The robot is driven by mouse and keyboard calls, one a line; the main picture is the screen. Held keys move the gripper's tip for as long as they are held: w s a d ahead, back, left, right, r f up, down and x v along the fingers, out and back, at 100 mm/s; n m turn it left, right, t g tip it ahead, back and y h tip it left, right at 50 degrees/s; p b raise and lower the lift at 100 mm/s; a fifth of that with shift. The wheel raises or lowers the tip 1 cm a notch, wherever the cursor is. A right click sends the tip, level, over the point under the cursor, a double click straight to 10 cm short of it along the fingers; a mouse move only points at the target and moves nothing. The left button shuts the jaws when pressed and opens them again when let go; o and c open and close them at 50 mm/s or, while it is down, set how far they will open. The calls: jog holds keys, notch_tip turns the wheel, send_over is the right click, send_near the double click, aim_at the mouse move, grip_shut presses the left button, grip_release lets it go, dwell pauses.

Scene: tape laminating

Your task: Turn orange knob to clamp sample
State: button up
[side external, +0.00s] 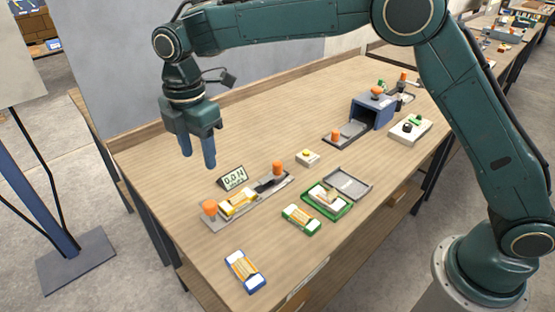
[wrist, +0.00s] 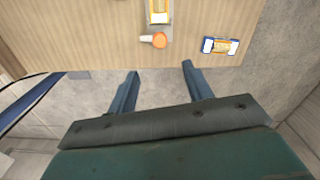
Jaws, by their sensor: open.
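An orange knob (side external: 209,207) sits at the near left end of a grey clamp fixture (side external: 262,190). A second orange knob (side external: 278,168) stands near the fixture's other end. A yellow-and-white sample (side external: 237,204) lies on the fixture between them. In the wrist view, one orange knob (wrist: 160,40) shows at the end of the fixture, beyond my fingertips, with the yellow sample (wrist: 158,12) above it. My gripper (side external: 200,150) hangs above the table's left part, fingers down, open and empty. Its two blue fingers also show apart in the wrist view (wrist: 161,66).
A small display reading 0.0 N (side external: 233,177) stands behind the fixture. A blue-and-white sample (side external: 245,271), a green-and-white sample (side external: 300,218) and a green tray (side external: 327,201) lie in front. A blue laminator-like box (side external: 373,110) stands farther right. The table's left part is clear.

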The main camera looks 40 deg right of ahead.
aim_at(209, 204)
jog(key=shift+f, duration=0.1)
notch_tip(209, 204, down, 14)
jog(key=shift+r, duration=0.2)
dwell(0.5)
jog(key=c, duration=1)
jog(key=shift+o, duration=0.2)
